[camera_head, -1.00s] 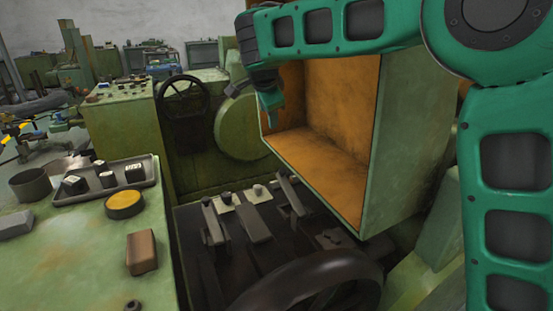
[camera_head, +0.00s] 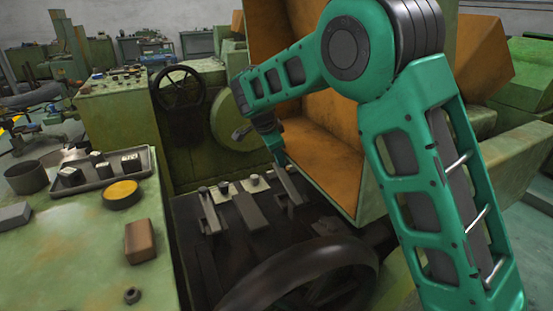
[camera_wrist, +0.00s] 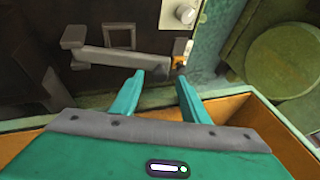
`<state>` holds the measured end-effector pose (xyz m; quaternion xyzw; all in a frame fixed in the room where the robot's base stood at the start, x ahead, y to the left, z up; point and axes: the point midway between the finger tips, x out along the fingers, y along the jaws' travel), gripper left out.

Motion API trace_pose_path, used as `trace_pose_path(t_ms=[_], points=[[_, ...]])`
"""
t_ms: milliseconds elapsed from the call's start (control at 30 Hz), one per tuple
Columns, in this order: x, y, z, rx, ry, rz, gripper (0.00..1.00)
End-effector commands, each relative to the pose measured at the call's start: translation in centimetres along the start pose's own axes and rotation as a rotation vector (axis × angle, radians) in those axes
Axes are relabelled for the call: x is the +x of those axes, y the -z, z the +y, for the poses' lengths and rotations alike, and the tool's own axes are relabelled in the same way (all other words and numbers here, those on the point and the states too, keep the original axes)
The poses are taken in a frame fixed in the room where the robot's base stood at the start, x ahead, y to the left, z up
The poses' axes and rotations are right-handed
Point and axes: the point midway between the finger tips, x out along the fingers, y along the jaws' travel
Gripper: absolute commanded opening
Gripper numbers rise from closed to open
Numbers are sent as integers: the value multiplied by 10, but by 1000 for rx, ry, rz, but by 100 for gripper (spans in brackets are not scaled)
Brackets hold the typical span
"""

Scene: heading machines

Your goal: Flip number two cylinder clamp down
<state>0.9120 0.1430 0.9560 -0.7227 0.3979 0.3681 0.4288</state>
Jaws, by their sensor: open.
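Three bar-like clamps lie in a dark bed on the machine: a left clamp (camera_head: 211,212), a middle clamp (camera_head: 250,211) and a right clamp (camera_head: 288,186). No readable number shows which is number two. My gripper (camera_head: 278,153) hangs beside the open orange-lined box, at the far end of the right clamp. In the wrist view my gripper (camera_wrist: 163,85) has its two green fingers apart with nothing between them. A grey clamp bar (camera_wrist: 115,60) lies beyond the fingertips, with a small orange piece (camera_wrist: 179,62) at its right end. I cannot tell any contact.
The orange-lined box (camera_head: 325,150) stands close to my arm. A black handwheel (camera_head: 295,275) is in front of the clamps. A green bench (camera_head: 70,250) at left holds a tray (camera_head: 105,176), a yellow round part (camera_head: 121,194) and a brown block (camera_head: 140,241).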

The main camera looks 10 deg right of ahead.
Motion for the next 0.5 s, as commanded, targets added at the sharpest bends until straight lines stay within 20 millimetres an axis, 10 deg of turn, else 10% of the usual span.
trace_pose_path(t_ms=[500], points=[[18,0,0,1,1,0,41]])
